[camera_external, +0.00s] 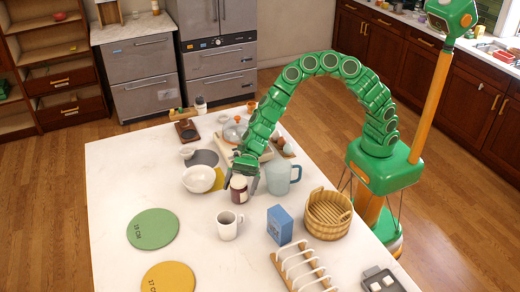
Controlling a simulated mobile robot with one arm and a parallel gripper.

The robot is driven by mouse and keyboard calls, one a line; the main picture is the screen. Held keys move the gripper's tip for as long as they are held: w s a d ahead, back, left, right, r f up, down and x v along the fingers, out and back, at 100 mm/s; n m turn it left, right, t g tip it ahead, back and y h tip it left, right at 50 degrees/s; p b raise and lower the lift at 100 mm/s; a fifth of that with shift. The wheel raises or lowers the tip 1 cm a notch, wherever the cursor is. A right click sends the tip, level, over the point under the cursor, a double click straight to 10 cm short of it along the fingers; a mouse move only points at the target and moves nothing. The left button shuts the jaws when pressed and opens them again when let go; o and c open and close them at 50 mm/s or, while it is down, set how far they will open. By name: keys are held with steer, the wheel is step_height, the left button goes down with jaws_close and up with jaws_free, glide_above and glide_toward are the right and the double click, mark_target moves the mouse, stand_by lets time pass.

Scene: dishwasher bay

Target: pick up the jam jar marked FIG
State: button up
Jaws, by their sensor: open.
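A small jar (239,190) with dark red contents and a pale top stands upright on the white table, a little right of the white bowl. Its marking is too small to read, so I cannot tell whether it says FIG. My gripper (246,174) points down at the jar from above and behind, at the end of my curved green arm. Its jaws are open. A grey finger shows close to the jar's right side; whether it touches is unclear. The other finger is hard to make out.
A pale blue jug (279,176) stands close right of my gripper, and a white bowl (199,179) left. In front are a white mug (227,228), blue box (280,226) and wooden basket (329,219). Green (153,228) and yellow (168,280) round mats lie front left.

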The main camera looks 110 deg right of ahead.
steer(key=c, duration=1.5)
steer(key=shift+r, duration=0.15)
